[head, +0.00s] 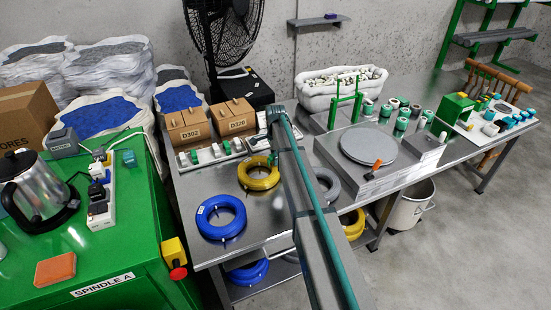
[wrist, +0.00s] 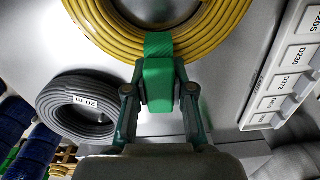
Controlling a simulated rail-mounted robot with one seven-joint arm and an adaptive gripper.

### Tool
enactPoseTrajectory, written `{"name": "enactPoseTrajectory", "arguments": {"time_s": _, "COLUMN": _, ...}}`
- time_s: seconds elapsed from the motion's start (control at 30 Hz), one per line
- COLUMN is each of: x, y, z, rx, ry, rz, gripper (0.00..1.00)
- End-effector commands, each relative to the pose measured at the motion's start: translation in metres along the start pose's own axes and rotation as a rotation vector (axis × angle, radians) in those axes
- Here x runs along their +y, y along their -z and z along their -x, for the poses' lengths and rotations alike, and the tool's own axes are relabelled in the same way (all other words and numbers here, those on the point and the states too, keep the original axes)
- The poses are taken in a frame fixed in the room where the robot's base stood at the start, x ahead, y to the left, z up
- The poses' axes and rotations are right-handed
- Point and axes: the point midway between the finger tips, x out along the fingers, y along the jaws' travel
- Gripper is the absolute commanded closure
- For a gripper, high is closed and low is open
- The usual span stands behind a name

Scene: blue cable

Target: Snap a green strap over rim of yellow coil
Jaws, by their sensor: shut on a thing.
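The yellow coil (head: 258,174) lies flat on the steel table beside my arm. In the wrist view its ribbed near rim (wrist: 100,40) fills the top. My gripper (wrist: 159,88) is shut on a green strap (wrist: 158,85), held between its two fingertips. The strap's far end lies across the coil's near rim. I cannot tell whether it is snapped on. In the head view my arm hides much of the gripper and the area right of the coil.
A grey coil (wrist: 75,108) labelled 20 m lies to the left in the wrist view. A blue coil (head: 221,217) lies at the table's front left. A labelled rack (wrist: 285,70) stands at the right of the wrist view. A round grey turntable (head: 369,146) stands right of my arm.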

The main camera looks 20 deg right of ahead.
Motion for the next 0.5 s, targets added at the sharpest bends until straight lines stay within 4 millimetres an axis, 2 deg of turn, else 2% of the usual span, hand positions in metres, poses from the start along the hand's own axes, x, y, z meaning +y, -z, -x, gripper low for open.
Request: {"name": "enactPoseTrajectory", "arguments": {"time_s": 0.5, "x": -0.0001, "y": -0.0002, "z": -0.0033, "rx": 0.0, "ry": 0.0, "rz": 0.0, "gripper": 0.93}}
